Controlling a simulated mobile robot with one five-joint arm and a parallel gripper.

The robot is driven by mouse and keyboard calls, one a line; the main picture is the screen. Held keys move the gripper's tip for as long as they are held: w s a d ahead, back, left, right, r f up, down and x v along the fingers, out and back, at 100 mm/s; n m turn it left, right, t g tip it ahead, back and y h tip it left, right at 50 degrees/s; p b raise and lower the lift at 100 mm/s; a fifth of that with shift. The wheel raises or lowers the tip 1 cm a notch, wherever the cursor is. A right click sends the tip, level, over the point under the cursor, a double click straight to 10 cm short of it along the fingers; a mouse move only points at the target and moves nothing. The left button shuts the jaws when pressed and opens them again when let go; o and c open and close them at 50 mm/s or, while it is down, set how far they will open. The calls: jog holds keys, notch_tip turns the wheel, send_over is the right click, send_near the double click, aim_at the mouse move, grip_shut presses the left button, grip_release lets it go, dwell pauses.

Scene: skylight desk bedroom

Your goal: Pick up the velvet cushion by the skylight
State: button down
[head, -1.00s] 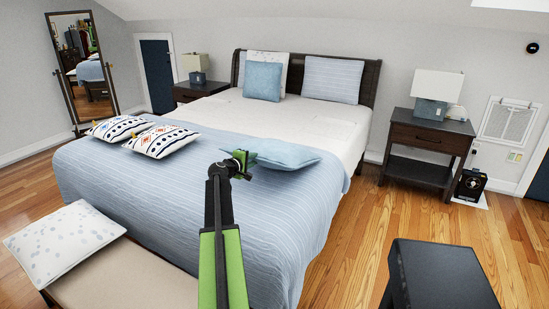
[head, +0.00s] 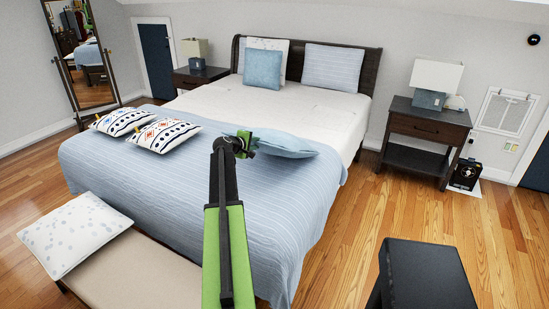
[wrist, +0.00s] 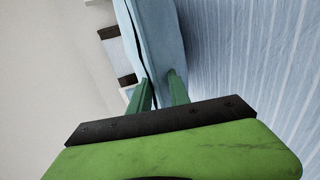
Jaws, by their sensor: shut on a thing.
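A pale blue cushion (head: 288,146) is at the right side of the bed, its left end at my gripper (head: 247,145). In the wrist view the cushion (wrist: 155,40) runs up between the two green fingers of my gripper (wrist: 160,88), which are shut on its edge. I cannot tell whether its underside touches the striped bedspread. My gripper hides part of its left end in the head view. Another blue cushion (head: 262,69) leans on pillows at the headboard.
The bed (head: 180,225) has a blue striped spread. Two patterned cushions (head: 122,121) (head: 165,135) lie on its left side. A bench (head: 140,270) with a speckled cushion (head: 74,234) stands at its foot. A black stool (head: 425,275) and nightstand (head: 427,125) are right. Floor between is clear.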

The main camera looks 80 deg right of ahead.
jog(key=r+p, duration=0.1)
jog(key=d+r+p, duration=0.1)
jog(key=p, duration=0.1)
jog(key=r+p, duration=0.1)
jog(key=shift+s+d+y+p, duration=0.15)
jog(key=shift+d+y+p, duration=0.1)
jog(key=shift+y+p, duration=0.15)
jog(key=s+d+r+y+p, duration=0.1)
jog(key=d+r+y+p, duration=0.1)
jog(key=r+p, duration=0.3)
jog(key=s+d+r+t+y+p, duration=0.1)
jog(key=d+r+p, duration=0.3)
jog(key=p, duration=0.8)
jog(key=shift+d+r+y+p, duration=0.3)
jog(key=shift+r+y, duration=0.3)
jog(key=shift+r, duration=0.3)
notch_tip(320, 180, up, 6)
jog(key=p, duration=0.6)
jog(key=shift+f, duration=0.1)
